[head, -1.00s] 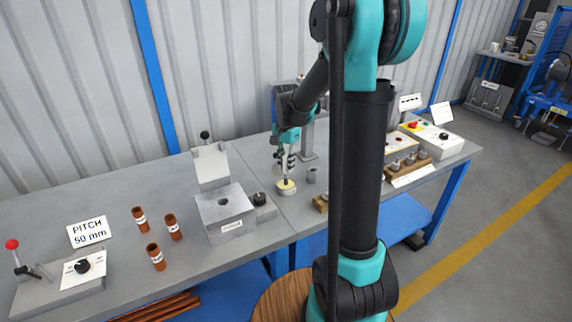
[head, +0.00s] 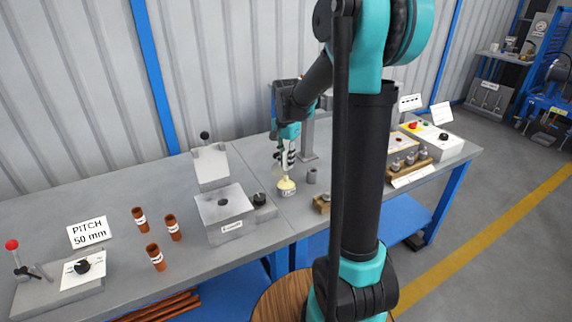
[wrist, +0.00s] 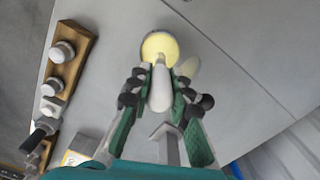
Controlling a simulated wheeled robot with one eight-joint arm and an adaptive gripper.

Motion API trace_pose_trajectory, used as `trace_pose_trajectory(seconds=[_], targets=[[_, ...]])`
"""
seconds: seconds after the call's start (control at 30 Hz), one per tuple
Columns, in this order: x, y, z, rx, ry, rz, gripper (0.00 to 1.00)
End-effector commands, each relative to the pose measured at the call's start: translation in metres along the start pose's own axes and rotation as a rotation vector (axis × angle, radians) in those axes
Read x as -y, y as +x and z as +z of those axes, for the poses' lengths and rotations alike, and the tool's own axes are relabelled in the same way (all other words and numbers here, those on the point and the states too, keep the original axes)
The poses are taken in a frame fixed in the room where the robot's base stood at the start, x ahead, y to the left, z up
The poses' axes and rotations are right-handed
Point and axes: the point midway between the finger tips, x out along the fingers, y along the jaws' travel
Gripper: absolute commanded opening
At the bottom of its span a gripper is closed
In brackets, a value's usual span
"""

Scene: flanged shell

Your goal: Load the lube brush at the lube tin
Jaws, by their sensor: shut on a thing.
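The lube tin (head: 288,192) is a small, round, pale tin on the bench, with yellow lube inside. In the wrist view its round rim and yellow contents (wrist: 158,46) lie straight ahead of my fingers. My gripper (head: 289,158) is above the tin, pointing down. It is shut on the lube brush, whose pale rounded handle (wrist: 160,90) shows between the fingers. The brush's far end lines up with the yellow lube; I cannot tell whether the bristles touch it.
A metal block with a hole (head: 224,214) is to the left, and several brown tubes (head: 157,257) stand further left. A wooden rack with metal parts (head: 410,170) is to the right.

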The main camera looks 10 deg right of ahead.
Motion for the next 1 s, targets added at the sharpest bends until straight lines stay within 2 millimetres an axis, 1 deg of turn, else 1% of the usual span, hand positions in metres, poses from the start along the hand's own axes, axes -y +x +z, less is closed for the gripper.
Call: trace_pose_trajectory(seconds=[0.63,0.8,1.0], targets=[[0.000,-0.047,0.000,0.000,0.000,0.000,0.00],[0.000,-0.052,0.000,0.000,0.000,0.000,0.00],[0.000,-0.052,0.000,0.000,0.000,0.000,0.00]])
